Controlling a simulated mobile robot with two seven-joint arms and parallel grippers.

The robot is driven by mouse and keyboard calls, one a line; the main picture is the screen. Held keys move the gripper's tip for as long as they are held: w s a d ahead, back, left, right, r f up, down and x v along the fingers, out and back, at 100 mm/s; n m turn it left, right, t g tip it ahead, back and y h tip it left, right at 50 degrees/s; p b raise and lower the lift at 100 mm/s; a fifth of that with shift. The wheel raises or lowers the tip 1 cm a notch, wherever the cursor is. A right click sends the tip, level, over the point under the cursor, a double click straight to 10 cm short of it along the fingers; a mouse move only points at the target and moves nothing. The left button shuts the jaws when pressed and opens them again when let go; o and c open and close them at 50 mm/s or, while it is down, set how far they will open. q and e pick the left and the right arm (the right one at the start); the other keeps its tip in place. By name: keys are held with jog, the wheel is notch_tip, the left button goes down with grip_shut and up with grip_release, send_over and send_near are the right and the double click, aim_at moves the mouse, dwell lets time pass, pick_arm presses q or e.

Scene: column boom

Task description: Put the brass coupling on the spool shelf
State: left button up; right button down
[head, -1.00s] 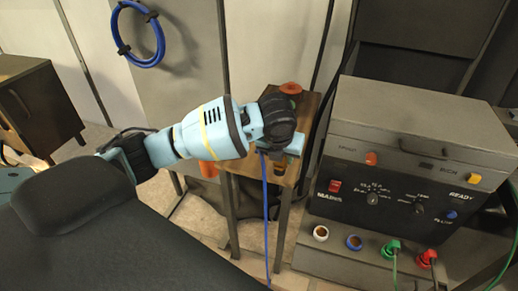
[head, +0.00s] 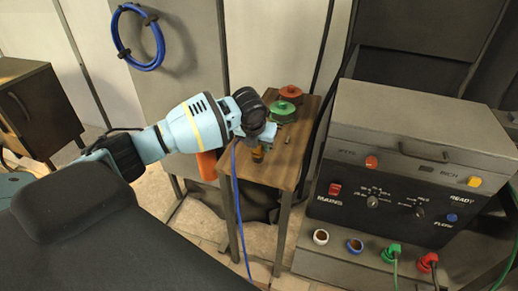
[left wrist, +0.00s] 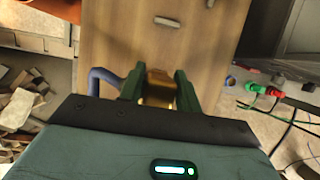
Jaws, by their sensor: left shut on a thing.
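My left gripper (head: 262,140) is shut on the brass coupling (left wrist: 158,88), which shows between the two fingers in the left wrist view. In the head view only a small gold part of the coupling (head: 258,154) shows under the gripper. A blue hose (head: 238,205) hangs down beside the gripper to the floor. The coupling is over the left part of a narrow wooden-topped stand (head: 283,165), apparently the spool shelf. I cannot tell whether it touches the wood. A green spool (head: 282,111) and a red spool (head: 291,93) sit at the far end of the top.
Small pale pieces (left wrist: 167,21) lie on the wooden top. A grey control unit (head: 400,150) with plugs and sockets stands close on the right. An orange object (head: 207,164) is left of the stand. A blue coil (head: 138,37) hangs on the panel behind.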

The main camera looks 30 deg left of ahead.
pick_arm(q)
jog(key=shift+f, duration=0.85)
jog(key=shift+f, duration=0.15)
jog(key=o, duration=1)
jog(key=shift+o, duration=0.2)
